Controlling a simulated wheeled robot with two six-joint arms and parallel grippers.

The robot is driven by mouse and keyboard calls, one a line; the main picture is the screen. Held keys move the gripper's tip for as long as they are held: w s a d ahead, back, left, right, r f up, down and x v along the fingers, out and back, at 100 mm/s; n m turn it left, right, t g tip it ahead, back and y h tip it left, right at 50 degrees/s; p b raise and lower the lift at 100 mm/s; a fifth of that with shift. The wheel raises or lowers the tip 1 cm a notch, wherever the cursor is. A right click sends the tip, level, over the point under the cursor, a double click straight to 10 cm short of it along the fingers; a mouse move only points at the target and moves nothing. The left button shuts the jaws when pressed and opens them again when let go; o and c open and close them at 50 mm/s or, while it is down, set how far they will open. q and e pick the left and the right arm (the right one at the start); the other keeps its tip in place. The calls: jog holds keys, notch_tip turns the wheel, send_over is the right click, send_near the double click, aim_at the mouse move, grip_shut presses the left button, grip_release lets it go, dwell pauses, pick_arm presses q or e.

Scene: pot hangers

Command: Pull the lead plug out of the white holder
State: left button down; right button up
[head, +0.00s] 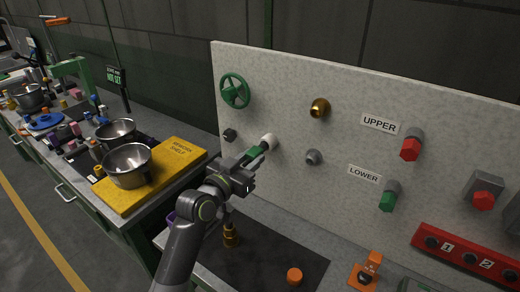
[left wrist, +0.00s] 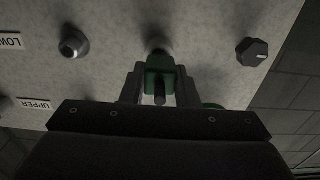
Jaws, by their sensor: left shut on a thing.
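The white holder (head: 269,141) is a round socket on the upright speckled panel. The green lead plug (head: 256,153) points at it, its far end at or in the holder's mouth; I cannot tell how deep it sits. My left gripper (head: 246,163) is shut on the plug in front of the panel. In the left wrist view the green plug (left wrist: 160,72) lies between the two fingers of the gripper (left wrist: 160,90). The holder (left wrist: 159,46) is dim behind it there. My right gripper is not in view.
On the panel are a green handwheel (head: 234,91), a brass socket (head: 319,107), a grey socket (head: 313,157) and a dark knob (head: 230,135). A red plug (head: 410,150) and a green plug (head: 387,202) sit at right. A dark mat (head: 270,262) lies below. A yellow shelf (head: 178,165) holds bowls.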

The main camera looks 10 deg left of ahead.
pick_arm(q)
jog(key=shift+p+v, duration=0.35)
jog(key=shift+v, duration=1.75)
